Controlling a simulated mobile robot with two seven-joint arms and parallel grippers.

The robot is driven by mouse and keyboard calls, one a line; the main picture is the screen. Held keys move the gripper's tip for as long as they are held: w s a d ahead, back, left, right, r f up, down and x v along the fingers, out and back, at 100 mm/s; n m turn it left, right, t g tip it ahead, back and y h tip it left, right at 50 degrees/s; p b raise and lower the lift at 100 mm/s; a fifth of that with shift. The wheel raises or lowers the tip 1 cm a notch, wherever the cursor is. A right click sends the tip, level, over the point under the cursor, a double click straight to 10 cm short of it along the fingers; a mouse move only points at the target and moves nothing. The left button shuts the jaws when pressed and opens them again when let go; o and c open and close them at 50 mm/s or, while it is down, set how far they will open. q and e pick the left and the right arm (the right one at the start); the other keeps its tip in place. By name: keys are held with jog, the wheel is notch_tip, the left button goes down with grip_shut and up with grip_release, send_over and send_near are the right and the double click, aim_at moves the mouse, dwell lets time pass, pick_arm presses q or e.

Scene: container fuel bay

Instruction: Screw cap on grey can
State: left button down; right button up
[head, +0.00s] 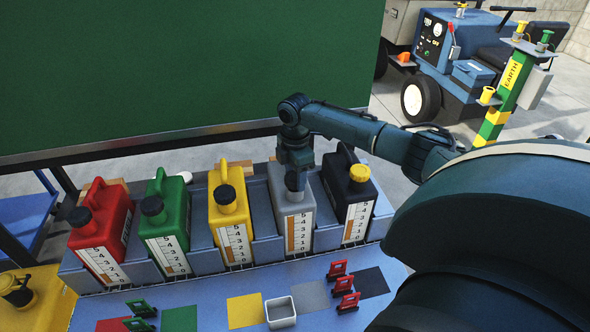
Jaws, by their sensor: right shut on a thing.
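The grey can (293,215) stands upright in the rack, between the yellow can and the black can. Its front label shows a scale with an orange bar. My right gripper (295,178) points down directly over the can's neck, shut on what appears to be the cap. The gripper hides most of the cap, so I cannot tell whether it sits flat or how far it is threaded. My left gripper is not in view.
Red (101,225), green (165,225), yellow (229,210) and black (350,200) cans, all capped, share the blue-grey rack (262,208). In front lie coloured mats, red (342,285) and green stands, and a small white tray (281,312). A green panel (180,70) rises behind.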

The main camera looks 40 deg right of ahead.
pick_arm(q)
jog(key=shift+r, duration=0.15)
pick_arm(e)
jog(key=shift+f, duration=0.5)
